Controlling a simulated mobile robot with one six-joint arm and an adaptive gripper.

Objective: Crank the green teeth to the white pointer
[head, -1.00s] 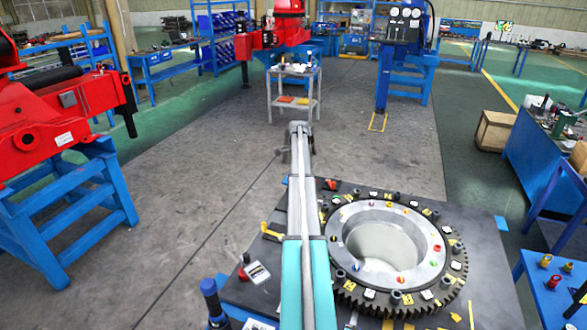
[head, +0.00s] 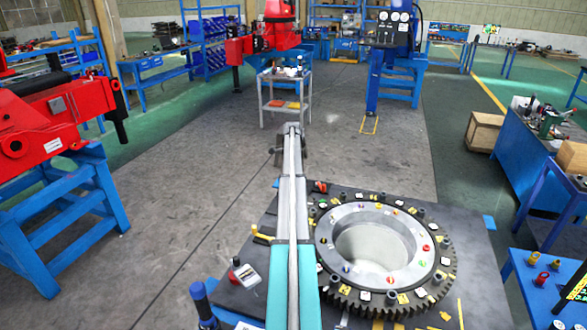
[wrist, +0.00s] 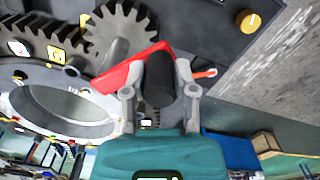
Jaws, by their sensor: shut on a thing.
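My gripper (wrist: 158,95) is shut on the black crank handle (wrist: 159,78) in the wrist view. The handle stands on a red crank arm (wrist: 120,76), which reaches left beneath a small grey toothed pinion (wrist: 121,32). The pinion sits beside the large dark ring gear (wrist: 62,36). In the head view the ring gear (head: 447,262) lies on a dark table, with yellow and white tags around its top. A small red part (head: 320,186) shows by its far left edge. My arm hides the gripper there. I cannot make out the green teeth or the white pointer for sure.
A yellow knob (wrist: 247,20) is at upper right in the wrist view. Open grey floor (head: 190,180) lies left of the table.

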